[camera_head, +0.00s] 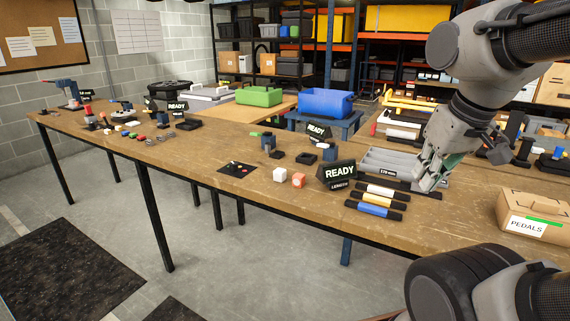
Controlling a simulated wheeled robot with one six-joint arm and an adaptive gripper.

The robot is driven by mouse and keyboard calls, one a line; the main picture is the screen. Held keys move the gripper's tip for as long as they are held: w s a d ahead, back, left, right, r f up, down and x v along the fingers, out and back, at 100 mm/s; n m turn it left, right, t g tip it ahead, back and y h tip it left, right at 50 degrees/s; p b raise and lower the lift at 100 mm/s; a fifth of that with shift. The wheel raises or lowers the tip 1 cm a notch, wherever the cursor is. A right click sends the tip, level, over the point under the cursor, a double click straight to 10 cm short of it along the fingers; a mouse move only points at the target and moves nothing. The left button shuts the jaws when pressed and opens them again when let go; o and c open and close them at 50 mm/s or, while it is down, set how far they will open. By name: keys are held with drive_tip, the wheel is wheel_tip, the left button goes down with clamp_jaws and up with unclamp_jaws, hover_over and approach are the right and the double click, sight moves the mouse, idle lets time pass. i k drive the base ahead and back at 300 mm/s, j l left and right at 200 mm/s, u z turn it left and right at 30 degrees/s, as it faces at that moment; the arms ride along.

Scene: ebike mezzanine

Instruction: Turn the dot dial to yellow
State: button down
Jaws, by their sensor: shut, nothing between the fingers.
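A flat black plate (232,171) with small red and pale marks lies near the front edge of the wooden table, left of the middle of the view. It may be the dot dial, but its marks are too small to read and I cannot tell which colour is set. My gripper (428,187) is at the right, pointing down beside a grey slotted tray (392,158). Its fingers look shut and hold nothing visible. It is well to the right of the black plate and apart from it.
White, yellow and blue bars (375,210) lie in front. A PEDALS box (535,212) is at the right.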

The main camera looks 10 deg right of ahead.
sight(233, 166)
drive_tip(key=i+j, duration=0.15)
drive_tip(key=j, duration=0.2)
drive_tip(key=i+j+z, duration=0.1)
drive_tip(key=j, duration=0.25)
drive_tip(key=i+j, duration=0.25)
drive_tip(key=j, duration=0.15)
drive_tip(key=i+j+z, duration=0.1)
drive_tip(key=j, duration=0.25)
drive_tip(key=i, duration=0.05)
